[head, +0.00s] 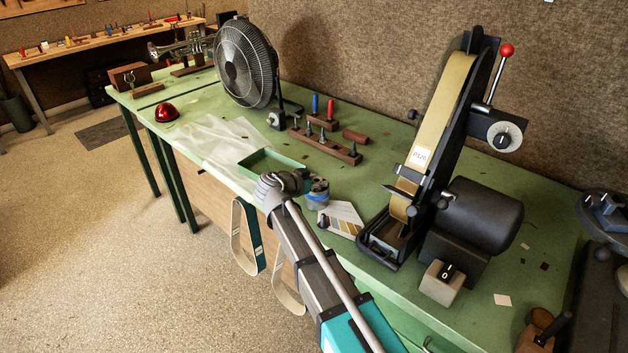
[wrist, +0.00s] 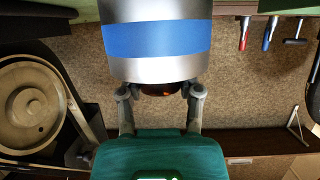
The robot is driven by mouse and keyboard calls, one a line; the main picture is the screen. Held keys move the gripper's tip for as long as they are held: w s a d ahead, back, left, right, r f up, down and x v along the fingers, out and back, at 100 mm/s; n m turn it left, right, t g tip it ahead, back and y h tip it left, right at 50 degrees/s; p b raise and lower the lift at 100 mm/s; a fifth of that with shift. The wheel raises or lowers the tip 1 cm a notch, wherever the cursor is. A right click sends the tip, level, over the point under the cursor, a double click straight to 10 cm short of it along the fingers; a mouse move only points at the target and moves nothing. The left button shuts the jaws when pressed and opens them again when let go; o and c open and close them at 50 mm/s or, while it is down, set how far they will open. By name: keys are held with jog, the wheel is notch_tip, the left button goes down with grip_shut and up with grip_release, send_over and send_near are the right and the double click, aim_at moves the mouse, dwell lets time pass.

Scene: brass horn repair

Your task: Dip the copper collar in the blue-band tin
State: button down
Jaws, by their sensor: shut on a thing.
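The blue-band tin (head: 317,199) stands on the green bench, just right of my gripper's end in the head view. In the wrist view, which looks upside down, the tin (wrist: 155,42) fills the top middle, silver with a wide blue band. My gripper (wrist: 161,90) is shut on a dark, reddish-brown thing, likely the copper collar (wrist: 160,89). The collar is at the tin's rim and partly hidden by it. I cannot tell how far it is inside. In the head view my wrist hides most of the fingers and the collar.
A belt grinder (head: 440,140) stands close on the right. A green tray (head: 262,163) lies behind my wrist, and sanding cards (head: 343,218) lie right of the tin. A wooden peg rack (head: 325,147) and a fan (head: 245,65) are farther back. Cloth belts hang from the front edge.

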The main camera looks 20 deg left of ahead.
jog(key=shift+r+p, duration=3.4)
jog(key=shift+r, duration=0.35)
jog(key=shift+s, duration=0.1)
